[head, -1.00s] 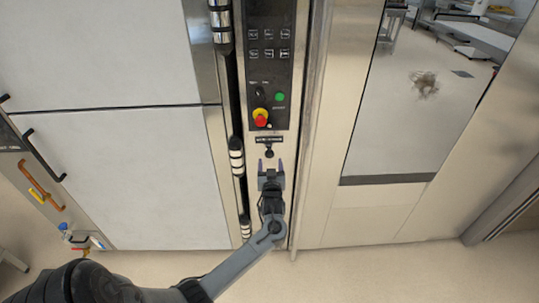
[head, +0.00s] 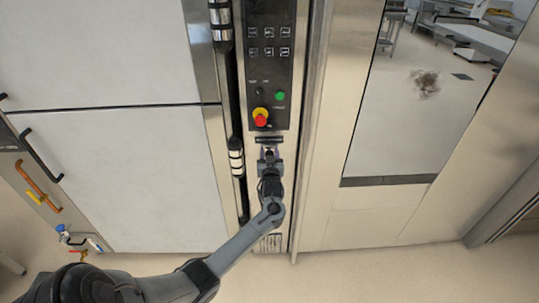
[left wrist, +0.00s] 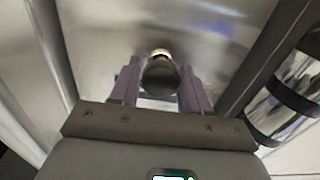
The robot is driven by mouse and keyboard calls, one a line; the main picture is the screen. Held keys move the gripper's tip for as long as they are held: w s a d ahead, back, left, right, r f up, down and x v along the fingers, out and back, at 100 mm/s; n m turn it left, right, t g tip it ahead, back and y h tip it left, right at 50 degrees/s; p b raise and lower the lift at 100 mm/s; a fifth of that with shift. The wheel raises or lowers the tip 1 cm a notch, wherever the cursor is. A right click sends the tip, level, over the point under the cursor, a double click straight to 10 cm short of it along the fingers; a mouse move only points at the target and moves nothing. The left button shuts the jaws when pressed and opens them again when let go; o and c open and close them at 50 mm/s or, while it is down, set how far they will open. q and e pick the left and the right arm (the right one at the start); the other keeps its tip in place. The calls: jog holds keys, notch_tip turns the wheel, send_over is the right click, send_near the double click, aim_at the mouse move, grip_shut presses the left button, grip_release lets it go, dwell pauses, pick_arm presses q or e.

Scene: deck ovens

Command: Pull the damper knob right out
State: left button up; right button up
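The damper knob (head: 269,153) is a small dark round knob on the steel panel, just below a dark label strip. In the left wrist view the knob (left wrist: 160,76) sits on a short bright stem between my fingers. My left gripper (head: 270,159) reaches up to it from below in the head view. Its two purple-grey fingers stand either side of the knob in the left wrist view (left wrist: 160,85), looking open with narrow gaps. In the head view the fingers partly hide the knob. My right gripper is not in view.
A red and yellow emergency button (head: 261,117) and a green button (head: 280,96) sit above the knob on the black control panel (head: 270,60). A dark vertical handle bar with steel hinge-like pieces (head: 236,160) runs close on the left.

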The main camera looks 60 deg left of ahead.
pick_arm(q)
grip_shut()
jog(key=shift+d+r+p, duration=0.1)
jog(key=shift+d+p, duration=0.05)
jog(key=shift+p, duration=0.15)
jog(key=p+v, duration=0.4)
jog(key=v, duration=0.1)
jog(key=shift+r, duration=0.1)
jog(key=shift+o, duration=0.7)
grip_release()
jog(key=shift+o, duration=1.3)
jog(key=shift+s+d, duration=0.15)
